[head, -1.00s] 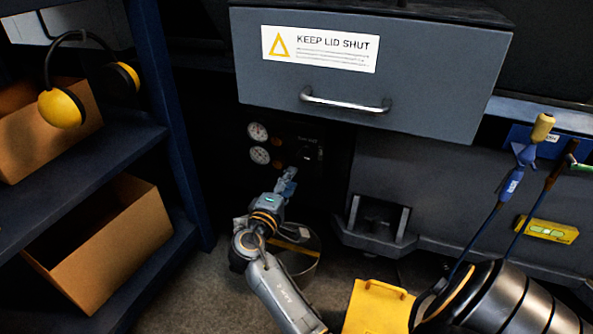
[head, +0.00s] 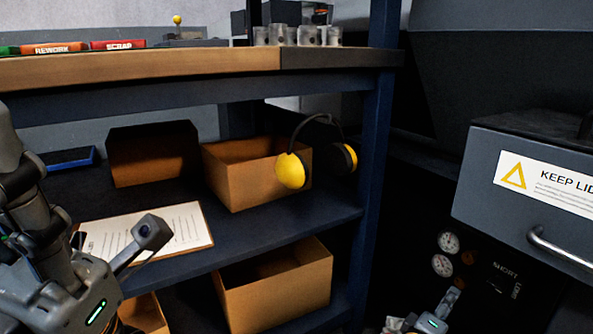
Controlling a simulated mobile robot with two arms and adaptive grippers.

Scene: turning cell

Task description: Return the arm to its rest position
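My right gripper (head: 447,302) shows small at the bottom right, in front of the dark machine panel with gauges. Its fingers look narrow and close together from this angle, and I cannot tell whether they are open or shut. Nothing is visibly held in it. Most of my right arm is below the picture edge. My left arm stands large and close at the left edge. Its gripper (head: 125,255) shows partly, with one blocky finger in front of the clipboard; whether it is open or shut is unclear.
A blue-framed shelf (head: 376,150) holds cardboard boxes (head: 240,185), yellow ear defenders (head: 290,170) and a clipboard (head: 185,228). REWORK (head: 58,48) and SCRAP (head: 118,44) trays and several grey metal parts (head: 305,36) are on top.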

